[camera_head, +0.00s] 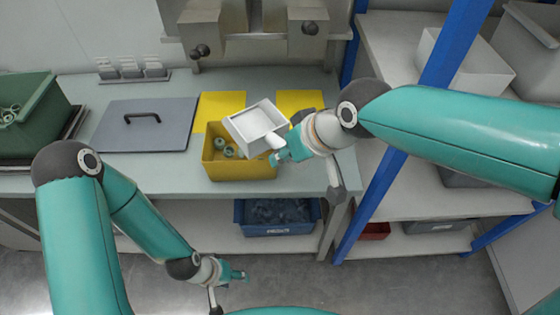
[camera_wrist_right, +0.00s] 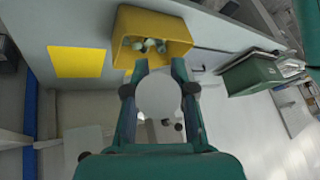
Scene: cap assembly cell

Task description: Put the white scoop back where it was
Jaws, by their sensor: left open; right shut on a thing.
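The white scoop (camera_head: 255,123) is a square open tray with a short handle. In the head view it appears over the back right part of the yellow bin (camera_head: 240,171), and its visible inside looks empty. My right gripper (camera_head: 281,153) is shut on the scoop's handle, at the bin's right side. In the right wrist view a pale rounded part of the scoop (camera_wrist_right: 160,96) sits between the two fingers, with the yellow bin (camera_wrist_right: 122,40) beyond. My left gripper (camera_head: 240,275) is open and empty, low in front of the bench over the floor.
Several greenish caps (camera_head: 229,152) lie in the yellow bin. Yellow mats (camera_head: 220,105) (camera_head: 300,100) lie behind it. A grey lid (camera_head: 145,135) with a black handle and a green bin (camera_head: 30,130) are at left. A blue shelf post (camera_head: 375,190) stands at right.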

